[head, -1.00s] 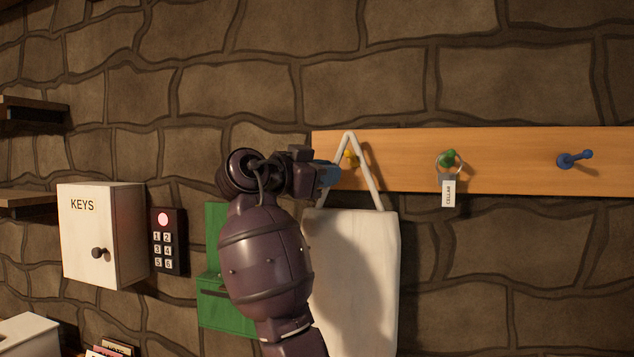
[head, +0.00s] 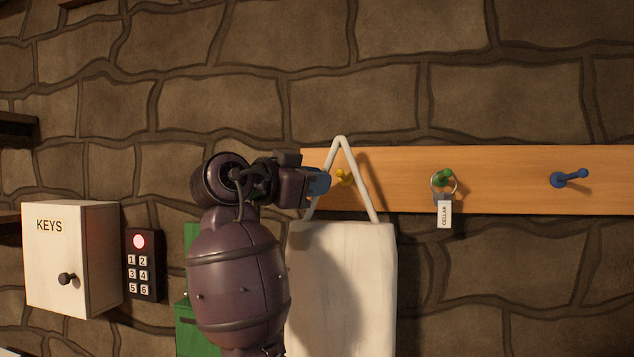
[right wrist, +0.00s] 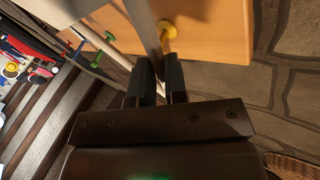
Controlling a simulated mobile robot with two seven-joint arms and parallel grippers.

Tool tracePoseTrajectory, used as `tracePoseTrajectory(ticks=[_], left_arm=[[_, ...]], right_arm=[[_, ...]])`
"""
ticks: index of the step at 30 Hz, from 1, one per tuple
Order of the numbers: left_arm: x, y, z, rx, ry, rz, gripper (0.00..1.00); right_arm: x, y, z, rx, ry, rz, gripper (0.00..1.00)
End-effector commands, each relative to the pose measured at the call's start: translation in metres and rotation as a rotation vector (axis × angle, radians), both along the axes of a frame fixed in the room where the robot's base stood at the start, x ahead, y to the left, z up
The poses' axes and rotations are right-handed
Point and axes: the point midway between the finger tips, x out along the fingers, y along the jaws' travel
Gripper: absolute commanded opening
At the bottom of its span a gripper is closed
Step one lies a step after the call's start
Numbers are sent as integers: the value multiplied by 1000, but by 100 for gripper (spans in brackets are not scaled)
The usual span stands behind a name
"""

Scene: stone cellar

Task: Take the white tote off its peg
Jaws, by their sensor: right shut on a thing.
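The white tote (head: 345,290) hangs upright in the head view, its lower end cut off by the frame. My right gripper (head: 325,182) is shut on the left side of its handle (head: 358,177). The handle's top stands clearly above the yellow peg (head: 344,178), which shows between the two straps. I cannot tell whether the peg still reaches through the loop. In the right wrist view the fingers (right wrist: 158,82) pinch a pale strap beside the yellow peg (right wrist: 168,31). My left gripper is not in view.
The wooden rail (head: 500,160) also carries a green peg (head: 444,175) with a ring and CELLAR tag (head: 444,214), and an empty blue peg (head: 568,178). A KEYS box (head: 65,265), keypad (head: 141,268) and green box (head: 197,330) are on the stone wall at left.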

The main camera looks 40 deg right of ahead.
Motion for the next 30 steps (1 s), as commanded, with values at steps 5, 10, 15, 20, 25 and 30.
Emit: tracePoseTrajectory(ticks=[5, 10, 15, 20, 25, 30], left_arm=[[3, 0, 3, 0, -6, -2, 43], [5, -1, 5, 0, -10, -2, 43], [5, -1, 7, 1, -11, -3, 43], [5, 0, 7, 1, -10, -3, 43], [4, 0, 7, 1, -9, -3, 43], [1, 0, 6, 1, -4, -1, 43]], right_arm=[[-7, 8, 2, -1, -2, 0, 0], [-13, 15, 4, -2, -1, 0, 0], [-19, 22, 5, 0, -1, 1, 0], [-25, 29, 6, -1, -1, 0, 0], [-31, 36, 9, -1, -2, 2, 0], [-37, 43, 10, -1, -1, 1, 0]])
